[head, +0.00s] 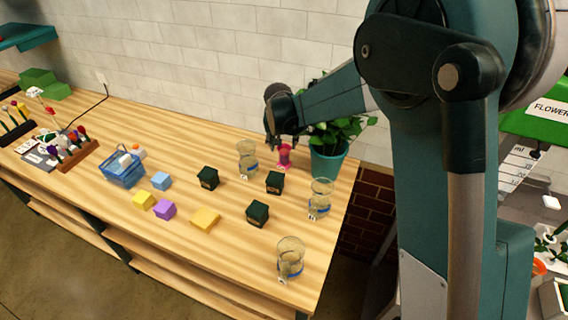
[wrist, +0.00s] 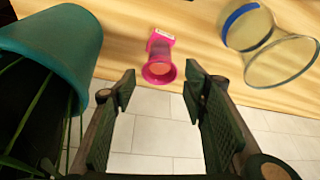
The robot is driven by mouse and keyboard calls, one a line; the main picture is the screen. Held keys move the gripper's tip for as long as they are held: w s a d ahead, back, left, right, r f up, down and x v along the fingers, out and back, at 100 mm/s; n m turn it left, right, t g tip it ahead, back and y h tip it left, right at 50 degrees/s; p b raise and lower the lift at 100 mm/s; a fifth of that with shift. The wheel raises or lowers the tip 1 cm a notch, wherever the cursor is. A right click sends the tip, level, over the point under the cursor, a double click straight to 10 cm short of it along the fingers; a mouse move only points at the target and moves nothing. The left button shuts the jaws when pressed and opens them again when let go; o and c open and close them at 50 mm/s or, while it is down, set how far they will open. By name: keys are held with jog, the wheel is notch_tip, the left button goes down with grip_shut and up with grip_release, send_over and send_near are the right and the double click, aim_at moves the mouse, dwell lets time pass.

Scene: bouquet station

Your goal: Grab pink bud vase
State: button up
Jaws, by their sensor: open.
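The pink bud vase (head: 284,155) stands upright on the wooden table, between a glass vase and a potted plant. In the wrist view the pink bud vase (wrist: 159,64) shows its round open mouth, with a pale label near its base. My gripper (head: 283,140) is over the back part of the table, close to the pink vase. In the wrist view my gripper (wrist: 160,88) is open, with a finger on each side and nothing between the pads. The vase appears just beyond the fingertips, roughly centred between them. I cannot tell any contact.
A glass vase (head: 247,157) with a blue band (wrist: 240,14) stands close on one side. The teal plant pot (head: 327,163) is close on the other. Dark green blocks (head: 274,182) and more glass vases (head: 320,197) stand nearer the front. The wall (head: 220,45) runs behind the table.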

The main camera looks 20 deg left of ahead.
aim_at(284, 150)
jog(key=shift+f, duration=0.1)
jog(key=shift+x, duration=1.2)
jog(key=shift+w, duration=0.1)
jog(key=shift+x, duration=2.55)
grip_shut()
